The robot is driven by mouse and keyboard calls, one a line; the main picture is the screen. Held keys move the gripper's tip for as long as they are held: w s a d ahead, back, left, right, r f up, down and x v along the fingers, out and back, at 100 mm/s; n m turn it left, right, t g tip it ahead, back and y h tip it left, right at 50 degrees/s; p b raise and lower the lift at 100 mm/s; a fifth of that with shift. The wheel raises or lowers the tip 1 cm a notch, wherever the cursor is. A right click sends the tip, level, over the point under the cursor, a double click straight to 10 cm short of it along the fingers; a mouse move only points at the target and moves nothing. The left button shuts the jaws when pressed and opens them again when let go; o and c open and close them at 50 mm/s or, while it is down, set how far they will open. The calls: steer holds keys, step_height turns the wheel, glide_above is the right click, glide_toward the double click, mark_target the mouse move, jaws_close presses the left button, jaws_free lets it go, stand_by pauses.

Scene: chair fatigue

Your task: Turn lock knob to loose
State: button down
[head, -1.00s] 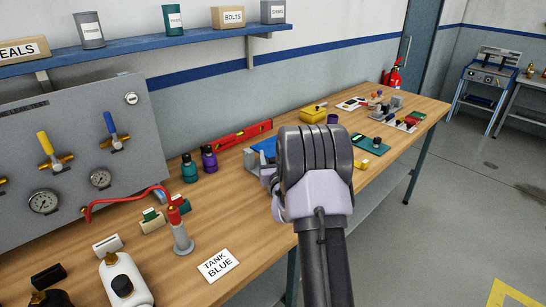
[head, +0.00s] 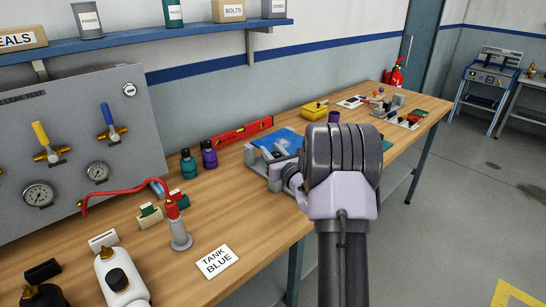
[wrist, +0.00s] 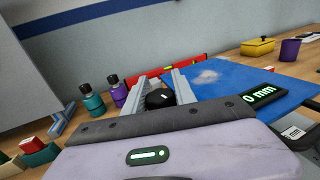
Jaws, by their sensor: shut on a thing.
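A round black knob (wrist: 160,98), which I take to be the lock knob, shows in the wrist view between the two grey ribbed fingers of my gripper (wrist: 158,82). The fingers are shut on it, one on each side. Its turn position and any mark on it are too small to read. A grey fixture (head: 262,178) sits on the bench just left of my arm in the head view; the arm hides part of it. My fingertips and the knob are hidden in the head view. A display (wrist: 263,95) reading 0 mm shows at right in the wrist view.
A blue sheet (wrist: 240,84) lies beyond the fingers. Teal (head: 188,165) and purple (head: 209,155) bottles and a red level (head: 243,132) stand or lie near the wall. A red-handled grey device (head: 180,230) and a TANK BLUE card (head: 217,262) are nearer, at left.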

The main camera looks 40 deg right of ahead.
steer(key=n+y+b, duration=0.1)
steer(key=y, duration=0.1)
steer(key=n+y+b, duration=0.2)
steer(key=y, duration=0.1)
steer(key=shift+a+f+n+y, duration=0.2)
steer(key=shift+a+n+y, duration=0.1)
steer(key=shift+a, duration=0.05)
steer(key=shift+a+r+n+g+y+b, duration=0.15)
steer(key=shift+n+g+y+b, duration=0.1)
steer(key=shift+n+y, duration=0.55)
steer(key=shift+a+n+g+y+b, duration=0.2)
steer(key=shift+n+y, duration=0.25)
steer(key=shift+y, duration=0.7)
steer(key=shift+a+r+n+g+y+b, duration=0.15)
steer(key=shift+n+y+b, duration=0.1)
steer(key=shift+n+y, duration=0.55)
steer(key=shift+s+y, duration=0.1)
steer(key=shift+y, duration=0.25)
steer(key=c, duration=1)
jaws_free()
steer(key=shift+a, duration=0.1)
steer(key=shift+f, duration=0.1)
steer(key=p+v, duration=0.5)
steer(key=v, duration=1.2)
steer(key=shift+s, duration=0.1)
